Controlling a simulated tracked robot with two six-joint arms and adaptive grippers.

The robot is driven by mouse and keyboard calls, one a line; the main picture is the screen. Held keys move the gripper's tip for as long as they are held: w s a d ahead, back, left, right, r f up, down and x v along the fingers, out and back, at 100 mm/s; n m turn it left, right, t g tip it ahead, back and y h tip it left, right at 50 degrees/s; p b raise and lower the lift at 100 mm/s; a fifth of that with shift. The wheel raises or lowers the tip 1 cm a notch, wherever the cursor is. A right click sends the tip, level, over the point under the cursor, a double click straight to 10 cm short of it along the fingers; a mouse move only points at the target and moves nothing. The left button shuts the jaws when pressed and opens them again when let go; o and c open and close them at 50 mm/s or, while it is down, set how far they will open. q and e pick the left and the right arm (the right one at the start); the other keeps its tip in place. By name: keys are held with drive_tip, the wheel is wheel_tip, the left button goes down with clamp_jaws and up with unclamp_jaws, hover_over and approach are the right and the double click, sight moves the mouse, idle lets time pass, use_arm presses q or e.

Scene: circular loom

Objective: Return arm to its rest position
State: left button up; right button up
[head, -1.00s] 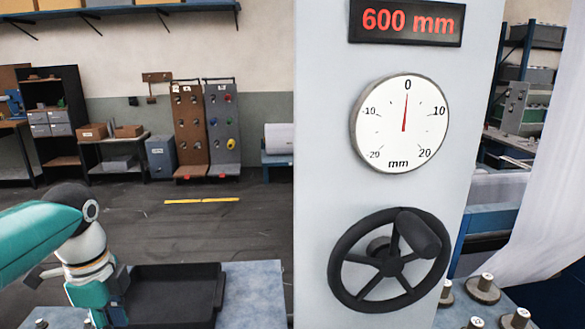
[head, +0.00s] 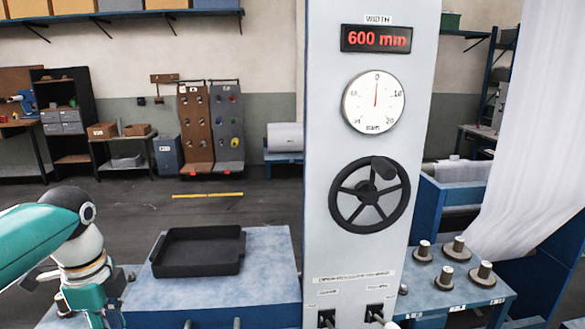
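My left arm comes in from the left, with a teal link, a dark joint and a white wrist section with orange rings. It hangs in front of the left side of the blue bench. Its lower end runs out of the bottom of the picture, and I cannot make out gripper fingers. My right arm and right gripper are not in view. The grey machine column (head: 322,220) stands right of centre. It carries a red 600 mm display (head: 376,39), a dial gauge (head: 374,101) with its needle at 0, and a black handwheel (head: 369,195) that nothing touches.
An empty black tray (head: 198,252) lies on the blue bench (head: 270,275) beside my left arm. Two small levers (head: 376,313) sit low on the column. Several metal weights (head: 446,278) stand on the right-hand bench. White fabric (head: 535,130) hangs at the right.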

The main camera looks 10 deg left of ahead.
use_arm(q)
drive_tip(key=w+d+f+n+h, duration=0.15)
drive_tip(key=d+f, duration=0.25)
drive_tip(key=f, duration=0.4)
drive_tip(key=w+d+f+n, duration=0.15)
drive_tip(key=d+f, duration=0.25)
drive_tip(key=f, duration=0.4)
drive_tip(key=w+d+f+n+h, duration=0.1)
drive_tip(key=d+f+n, duration=0.15)
drive_tip(key=f, duration=0.45)
drive_tip(key=s+d+f+n, duration=0.6)
drive_tip(key=s+f, duration=0.2)
drive_tip(key=f, duration=0.1)
drive_tip(key=s+d+f+n+h, duration=0.1)
drive_tip(key=s+d+f+n, duration=0.5)
drive_tip(key=s+f, duration=0.2)
drive_tip(key=x, duration=0.2)
drive_tip(key=shift+s+f, duration=0.2)
drive_tip(key=shift+f, duration=0.15)
